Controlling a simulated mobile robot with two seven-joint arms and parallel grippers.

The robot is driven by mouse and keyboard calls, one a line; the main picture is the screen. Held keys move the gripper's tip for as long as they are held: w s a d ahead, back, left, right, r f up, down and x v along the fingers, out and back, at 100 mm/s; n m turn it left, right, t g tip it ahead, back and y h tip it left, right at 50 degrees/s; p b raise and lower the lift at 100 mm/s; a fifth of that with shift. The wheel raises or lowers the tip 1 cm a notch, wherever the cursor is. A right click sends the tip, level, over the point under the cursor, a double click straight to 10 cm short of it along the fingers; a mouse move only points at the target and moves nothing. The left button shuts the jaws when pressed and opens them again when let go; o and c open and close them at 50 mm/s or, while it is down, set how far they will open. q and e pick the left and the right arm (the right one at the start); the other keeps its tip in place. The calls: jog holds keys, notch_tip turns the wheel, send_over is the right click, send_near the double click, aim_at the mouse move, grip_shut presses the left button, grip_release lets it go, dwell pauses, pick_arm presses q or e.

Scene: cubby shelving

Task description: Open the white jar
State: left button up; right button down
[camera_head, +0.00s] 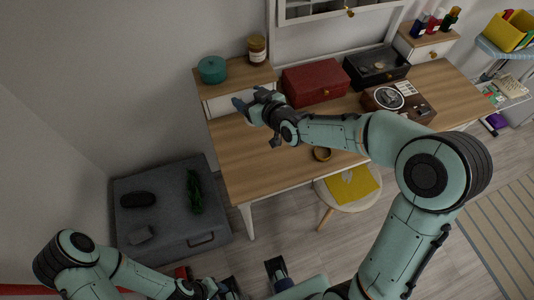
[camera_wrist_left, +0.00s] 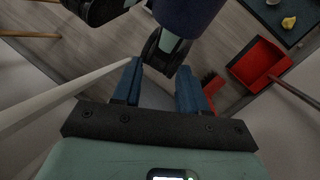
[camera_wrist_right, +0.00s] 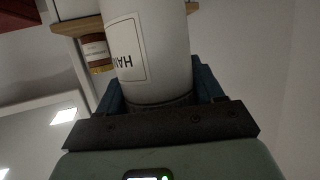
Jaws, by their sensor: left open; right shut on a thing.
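The white jar (camera_wrist_right: 150,50) fills the middle of the right wrist view, a white cylinder with a pale label whose lettering reads upside down. My right gripper (camera_wrist_right: 160,92) is shut on it, one blue finger on each side. In the head view my right gripper (camera_head: 248,104) is at the left end of the wooden desk, in front of the small drawer unit; the jar is mostly hidden there. Whether the jar has its lid on cannot be told. My left gripper (camera_wrist_left: 157,85) is open and empty, low over the floor, far from the jar.
The desk (camera_head: 240,160) holds a red box (camera_head: 315,82), a black case (camera_head: 376,68) and a brown turntable (camera_head: 412,104). A teal pot (camera_head: 212,69) and a brown jar (camera_head: 257,49) stand on the drawer unit. A grey chest (camera_head: 165,225) stands left of the desk.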

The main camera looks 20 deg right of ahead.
jog(key=s+d+r+m+h+b, duration=0.1)
jog(key=s+d+r+b, duration=0.1)
jog(key=s+d+r, duration=0.3)
pick_arm(q)
notch_tip(320, 180, down, 6)
jog(key=w+b, duration=0.1)
jog(key=b, duration=0.4)
jog(key=shift+w+f+t, duration=0.2)
jog(key=shift+f+t, duration=0.05)
jog(key=shift+t, duration=0.15)
pick_arm(e)
jog(key=shift+w+a+f, duration=0.2)
jog(key=shift+a+f, duration=0.1)
jog(key=shift+f, duration=2.8)
jog(key=shift+w+a+f, duration=0.25)
jog(key=shift+a+f, duration=0.1)
jog(key=shift+f, duration=2.8)
jog(key=shift+w+a+f, duration=0.2)
jog(key=shift+a+f, duration=0.1)
jog(key=shift+f, duration=2.8)
jog(key=shift+f, duration=0.15)
pick_arm(q)
jog(key=shift+f, duration=0.15)
pick_arm(e)
jog(key=shift+c, duration=0.8)
grip_release()
